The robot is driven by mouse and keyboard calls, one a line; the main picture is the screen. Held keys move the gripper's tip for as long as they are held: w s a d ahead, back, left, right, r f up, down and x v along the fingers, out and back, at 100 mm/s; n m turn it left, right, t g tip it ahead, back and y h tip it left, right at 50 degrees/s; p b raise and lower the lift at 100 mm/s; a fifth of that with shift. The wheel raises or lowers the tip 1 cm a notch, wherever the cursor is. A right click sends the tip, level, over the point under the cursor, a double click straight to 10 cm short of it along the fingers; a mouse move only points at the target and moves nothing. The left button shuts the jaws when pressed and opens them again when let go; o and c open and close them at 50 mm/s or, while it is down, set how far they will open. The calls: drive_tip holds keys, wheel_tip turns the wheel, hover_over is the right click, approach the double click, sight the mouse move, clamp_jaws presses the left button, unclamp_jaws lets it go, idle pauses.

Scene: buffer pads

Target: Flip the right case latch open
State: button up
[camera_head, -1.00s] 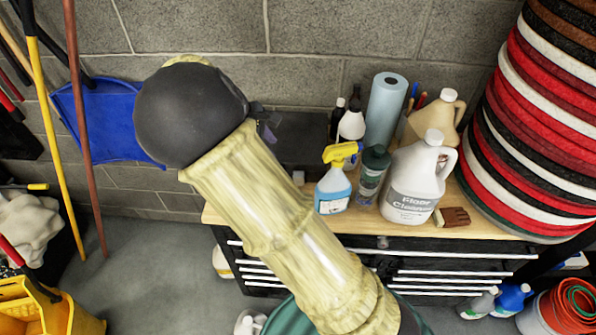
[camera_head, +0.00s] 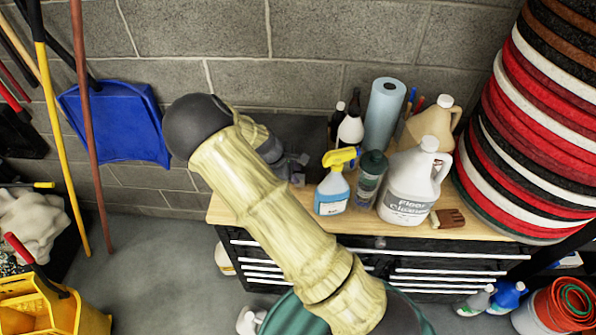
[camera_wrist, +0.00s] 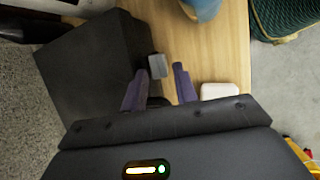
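The dark case (camera_head: 312,130) stands at the back of the wooden bench, partly hidden behind my arm in the head view. In the wrist view the case (camera_wrist: 95,62) fills the left side. One small grey latch (camera_wrist: 157,66) shows at its edge; any other latch is hidden or out of view. My gripper (camera_wrist: 160,75) is open, with its two purple fingers apart and the latch appearing between and just beyond their tips. I cannot tell whether they touch it. In the head view my gripper (camera_head: 295,167) is small and dark beside the case front.
A spray bottle (camera_head: 332,185), a green bottle (camera_head: 370,180) and a white cleaner jug (camera_head: 408,185) stand right of my gripper. A blue roll (camera_head: 384,115) stands behind them. A pale block (camera_wrist: 220,91) lies near the right finger. The bench top (camera_head: 240,215) is bare at its left front.

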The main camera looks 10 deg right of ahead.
drive_tip(key=shift+x, duration=0.95)
drive_tip(key=shift+w, duration=0.15)
